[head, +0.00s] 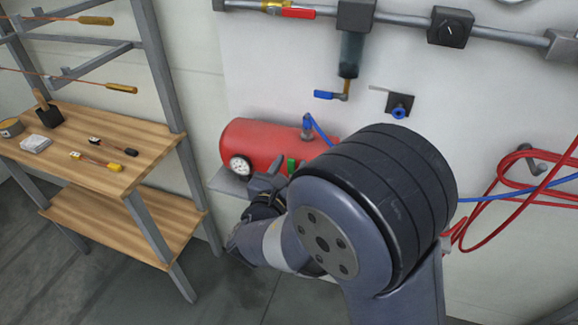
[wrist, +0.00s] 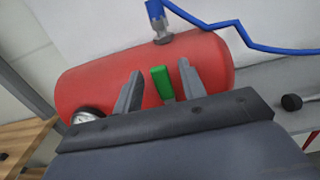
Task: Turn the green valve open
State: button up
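The green valve (head: 292,166) is a small upright handle at the front of a red tank (head: 262,140). In the wrist view the green handle (wrist: 162,82) stands between the two fingers of my gripper (wrist: 157,84), in front of the red tank (wrist: 85,85). The fingers are apart, with a gap on each side of the handle, so my gripper is open. How deep the handle sits between the fingers is hard to tell. In the head view my arm hides the lower right of the tank and part of the gripper.
A pressure gauge (head: 240,166) sits on the tank's left end. A blue hose (wrist: 215,25) leaves a fitting on the tank's top. A wooden workbench (head: 120,140) stands at left. Red hose coils (head: 490,200) hang at right. A pipe with a red-handled valve (head: 290,12) runs above.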

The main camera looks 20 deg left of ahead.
jog(key=shift+c, duration=0.2)
grip_shut()
